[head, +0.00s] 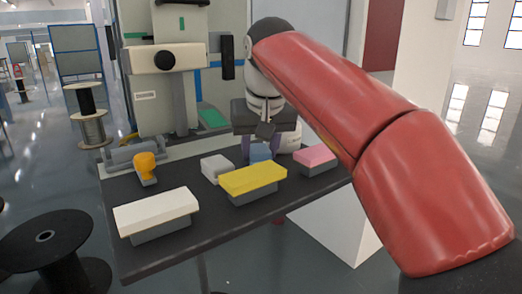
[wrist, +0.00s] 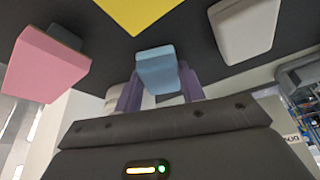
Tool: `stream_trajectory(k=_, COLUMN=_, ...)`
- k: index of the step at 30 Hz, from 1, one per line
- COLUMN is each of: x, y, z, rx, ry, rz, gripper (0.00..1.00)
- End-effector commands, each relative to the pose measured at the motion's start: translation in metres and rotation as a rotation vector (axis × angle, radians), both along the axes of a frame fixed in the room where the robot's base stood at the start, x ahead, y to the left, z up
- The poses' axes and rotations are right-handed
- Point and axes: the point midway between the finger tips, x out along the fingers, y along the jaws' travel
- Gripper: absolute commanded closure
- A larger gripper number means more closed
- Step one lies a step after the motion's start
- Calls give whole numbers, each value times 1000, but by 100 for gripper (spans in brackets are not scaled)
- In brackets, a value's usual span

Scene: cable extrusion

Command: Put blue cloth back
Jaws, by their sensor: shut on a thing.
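The blue cloth (head: 260,152) is a small light-blue block-like piece near the far side of the dark table. It also shows in the wrist view (wrist: 157,66), between two purple fingers. My gripper (wrist: 159,84) is shut on it, one finger on each side. In the head view my gripper (head: 262,148) points down over the table, behind the yellow cloth. I cannot tell whether the blue cloth touches the table.
A yellow cloth (head: 253,178), a pink cloth (head: 316,155) and a white cloth (head: 156,211) lie on grey blocks on the table (head: 215,222). A pale block (head: 216,167) and an orange-handled tool (head: 145,166) are left of my gripper. A machine (head: 165,75) stands behind.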

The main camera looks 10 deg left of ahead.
Motion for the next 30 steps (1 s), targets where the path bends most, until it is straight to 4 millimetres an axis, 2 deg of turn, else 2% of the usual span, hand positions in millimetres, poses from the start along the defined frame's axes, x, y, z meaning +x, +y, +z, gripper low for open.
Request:
stream_trajectory(k=2, x=0, y=0, z=-2, rx=0, ry=1, rz=0, gripper=79)
stream_trajectory(k=3, x=0, y=0, z=-3, rx=0, ry=1, rz=0, gripper=59)
stream_trajectory(k=8, x=0, y=0, z=-2, rx=0, ry=1, rz=0, gripper=39)
stream_trajectory(k=16, x=0, y=0, z=-1, rx=0, ry=0, rz=0, gripper=39)
stream_trajectory(k=20, x=-2, y=-1, z=8, rx=0, ry=-1, rz=0, gripper=39)
stream_trajectory(k=30, x=-26, y=-13, z=75, rx=2, ry=-2, rz=1, gripper=39)
